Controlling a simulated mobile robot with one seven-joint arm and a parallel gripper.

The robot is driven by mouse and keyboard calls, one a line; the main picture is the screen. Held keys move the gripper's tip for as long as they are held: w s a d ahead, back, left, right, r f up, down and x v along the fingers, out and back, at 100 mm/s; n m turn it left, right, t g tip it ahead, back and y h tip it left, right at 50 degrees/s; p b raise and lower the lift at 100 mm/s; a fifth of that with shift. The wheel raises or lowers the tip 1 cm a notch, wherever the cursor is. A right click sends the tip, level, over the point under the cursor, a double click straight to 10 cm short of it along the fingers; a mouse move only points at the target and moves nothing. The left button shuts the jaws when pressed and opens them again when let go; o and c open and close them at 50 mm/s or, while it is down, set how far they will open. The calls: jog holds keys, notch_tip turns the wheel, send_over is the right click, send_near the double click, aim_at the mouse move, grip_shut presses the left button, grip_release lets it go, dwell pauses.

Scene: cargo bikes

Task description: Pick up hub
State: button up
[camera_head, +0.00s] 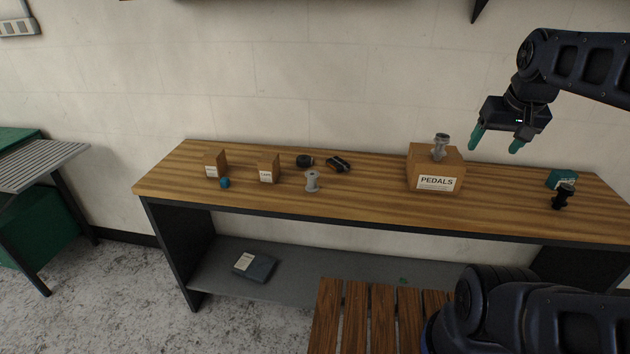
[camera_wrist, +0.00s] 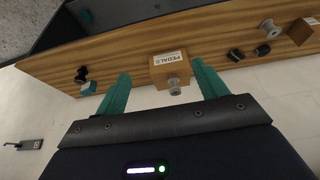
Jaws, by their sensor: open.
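A silver, spool-shaped hub (camera_head: 440,146) stands on the cardboard box labelled PEDALS (camera_head: 420,178), right of the bench's middle. The wrist view shows this hub (camera_wrist: 174,86) between my fingers in the picture, apart from them. A similar grey hub (camera_head: 312,182) stands on the bench left of the middle; it also shows in the wrist view (camera_wrist: 269,28). A black hub-like part (camera_head: 562,197) stands at the right end, also in the wrist view (camera_wrist: 81,74). My gripper (camera_head: 495,149) is open and empty, in the air to the right of the PEDALS box.
The wooden bench (camera_head: 370,208) carries two small boxes (camera_head: 215,163) (camera_head: 268,168), a blue ball-like item (camera_head: 225,183), dark parts (camera_head: 338,164) and a teal box (camera_head: 562,179). A slatted wooden surface (camera_head: 381,315) is in front. The bench is clear between the PEDALS box and black part.

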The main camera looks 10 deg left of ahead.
jog(key=w+a+f+m+t+y, duration=0.1)
jog(key=w+a+f, duration=0.3)
jog(key=w+a, duration=0.4)
jog(key=w+a+f+m+t, duration=0.1)
jog(key=w+a+f, duration=0.2)
jog(key=w+a, duration=0.55)
jog(key=w+a+f+m+t+y, duration=0.1)
jog(key=a+f+m+y, duration=0.15)
jog(key=a, duration=0.45)
jog(key=w+a+f+m+y, duration=0.15)
jog(key=a+f, duration=0.25)
jog(key=a, duration=0.4)
jog(key=w+a+f+m+t+y, duration=0.1)
jog(key=a+f+m+y, duration=0.15)
jog(key=a, duration=0.45)
jog(key=s+a+r+m+t+y, duration=0.3)
jog(key=a+r+m, duration=0.1)
jog(key=a+m, duration=0.45)
jog(key=d+r+m+t+h, duration=0.45)
jog(key=d+r+m, duration=0.25)
jog(key=r+m, duration=0.65)
jog(key=y, duration=0.1)
send_near(311, 172)
jog(key=shift+s+d+f+m+t, duration=0.1)
jog(key=shift+s+f+m+t, duration=0.15)
jog(key=shift+m, duration=0.2)
jog(key=shift+w+f, duration=0.25)
jog(key=x, duration=1)
jog(key=shift+w+r, duration=0.15)
jog(key=shift+r, duration=0.1)
